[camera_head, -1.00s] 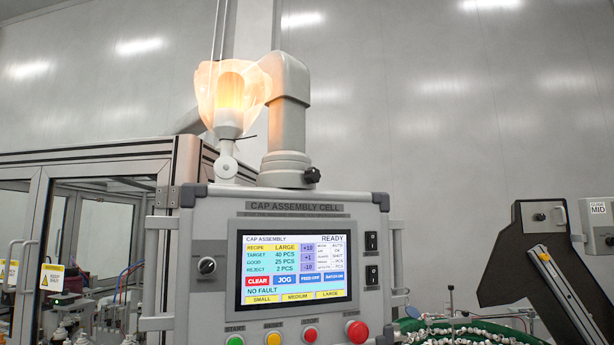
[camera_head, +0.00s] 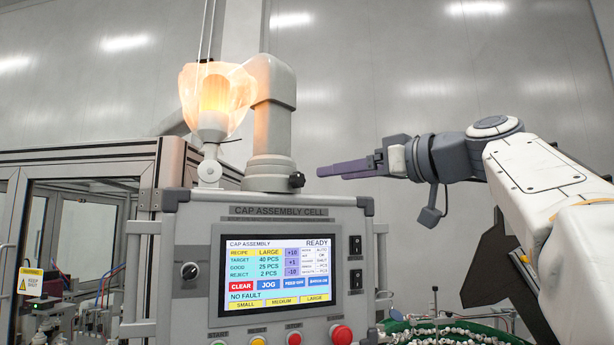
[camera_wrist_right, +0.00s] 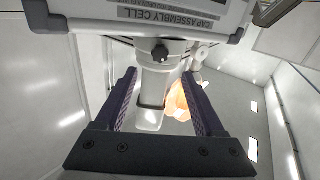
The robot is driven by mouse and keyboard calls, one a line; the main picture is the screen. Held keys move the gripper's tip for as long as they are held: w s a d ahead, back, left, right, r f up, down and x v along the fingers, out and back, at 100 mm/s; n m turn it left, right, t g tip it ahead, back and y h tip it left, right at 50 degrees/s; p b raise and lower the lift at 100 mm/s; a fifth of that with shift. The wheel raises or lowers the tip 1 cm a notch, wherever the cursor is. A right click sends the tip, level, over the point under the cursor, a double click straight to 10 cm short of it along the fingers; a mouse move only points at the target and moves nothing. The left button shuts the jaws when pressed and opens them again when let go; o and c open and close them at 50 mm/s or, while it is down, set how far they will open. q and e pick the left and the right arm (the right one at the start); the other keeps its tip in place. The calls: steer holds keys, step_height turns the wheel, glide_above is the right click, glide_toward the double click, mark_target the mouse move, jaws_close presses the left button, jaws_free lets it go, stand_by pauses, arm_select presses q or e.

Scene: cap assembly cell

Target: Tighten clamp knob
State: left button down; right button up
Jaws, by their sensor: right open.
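The black clamp knob (camera_head: 297,180) sticks out to the right at the foot of the grey bent post (camera_head: 270,125), on top of the control panel. My right gripper (camera_head: 322,171) is to the right of the knob in the head view, its purple fingers pointing left at about knob height. A gap shows between fingertips and knob. In the right wrist view, the knob (camera_wrist_right: 160,53) appears beyond the open, empty fingers (camera_wrist_right: 160,78), roughly centred between them. My left gripper is not in view.
The control panel (camera_head: 185,240), with a lit screen reading READY (camera_head: 278,268), stands below the post. A glowing orange lamp-like cover (camera_head: 215,98) is left of the post. A dark angled chute (camera_head: 500,275) is at right, partly behind my arm.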

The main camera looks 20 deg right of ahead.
mark_target(301, 180)
steer(key=p+x, duration=0.3)
steer(key=x, duration=0.4)
steer(key=shift+w+a+r, duration=0.1)
steer(key=shift+w+a, duration=0.25)
steer(key=shift+w, duration=0.15)
jaws_close()
